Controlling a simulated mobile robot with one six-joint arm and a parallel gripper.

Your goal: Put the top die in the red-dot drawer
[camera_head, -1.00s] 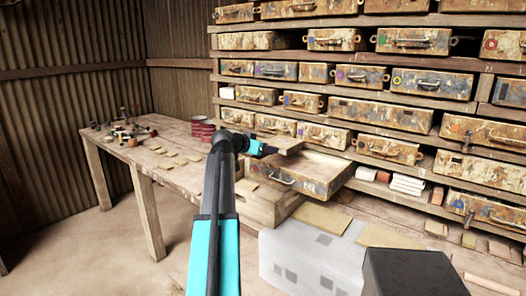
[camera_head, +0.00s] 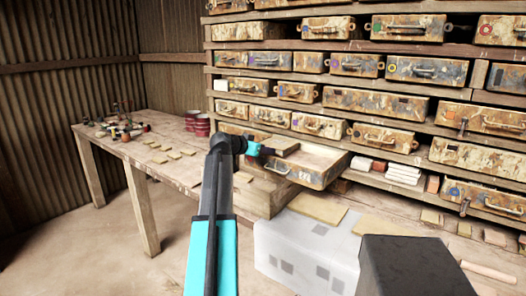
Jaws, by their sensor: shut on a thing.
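My gripper (camera_head: 264,153) is at the end of my black and turquoise arm, over the left side of a pulled-out drawer (camera_head: 315,178). It is shut on a flat tan block (camera_head: 286,144), which looks like the die and sits at or just above the drawer's opening. I cannot tell whether the block touches the drawer's floor. The fingertips are small and partly hidden by my arm. The open drawer has a worn painted front with a handle. I cannot make out a red dot on it.
A shelf rack of worn drawers (camera_head: 375,98) with coloured marks fills the back and right. A wooden workbench (camera_head: 190,160) at left holds tan tiles, small tools and red tins (camera_head: 202,125). A grey-white box (camera_head: 300,250) stands in front. White blocks (camera_head: 404,172) lie right of the drawer.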

